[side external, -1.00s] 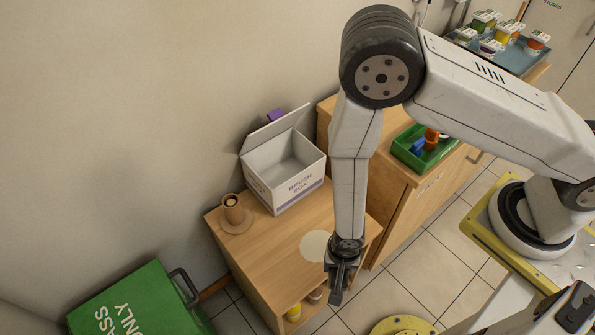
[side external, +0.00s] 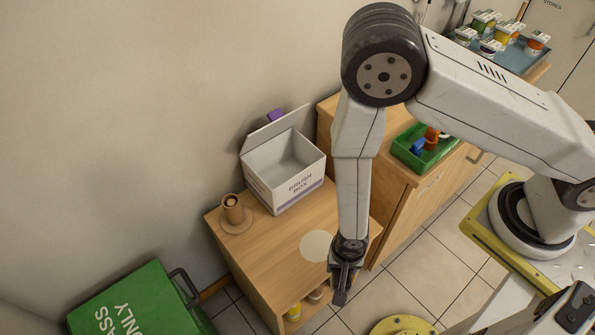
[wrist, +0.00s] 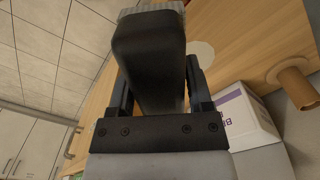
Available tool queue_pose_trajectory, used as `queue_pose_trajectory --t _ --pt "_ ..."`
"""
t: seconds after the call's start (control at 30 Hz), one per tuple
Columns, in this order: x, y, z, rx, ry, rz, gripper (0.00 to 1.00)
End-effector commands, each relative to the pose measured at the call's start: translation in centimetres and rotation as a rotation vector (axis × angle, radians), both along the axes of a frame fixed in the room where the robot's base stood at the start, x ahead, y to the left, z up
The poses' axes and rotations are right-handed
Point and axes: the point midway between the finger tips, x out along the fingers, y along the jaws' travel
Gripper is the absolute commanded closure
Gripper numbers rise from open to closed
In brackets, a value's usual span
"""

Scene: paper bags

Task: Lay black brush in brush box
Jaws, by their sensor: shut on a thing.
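My gripper (side external: 341,288) hangs pointing down at the front right edge of the wooden table (side external: 270,238). In the wrist view my gripper (wrist: 157,80) is shut on the black brush (wrist: 148,55), a thick dark block with a grey ridged end at the top of the picture. In the side view I cannot tell the brush from the dark fingers. The white brush box (side external: 290,186) stands at the back of the table, lid up, and looks empty. Its lettered wall shows in the wrist view (wrist: 240,115). My gripper is apart from the box, in front of it.
A brown cylindrical holder (side external: 233,210) stands left of the box. A pale round disc (side external: 316,246) lies on the table near my gripper. A green tray (side external: 420,150) with coloured items sits on the cabinet at right. A green bin (side external: 140,300) stands at lower left.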

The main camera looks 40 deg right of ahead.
Motion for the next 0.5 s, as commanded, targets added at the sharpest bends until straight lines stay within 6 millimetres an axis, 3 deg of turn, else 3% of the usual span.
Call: queue_pose_trajectory --t 0.5 --pt "0.06 0.06 0.62 0.001 -0.001 0.000 1.00"
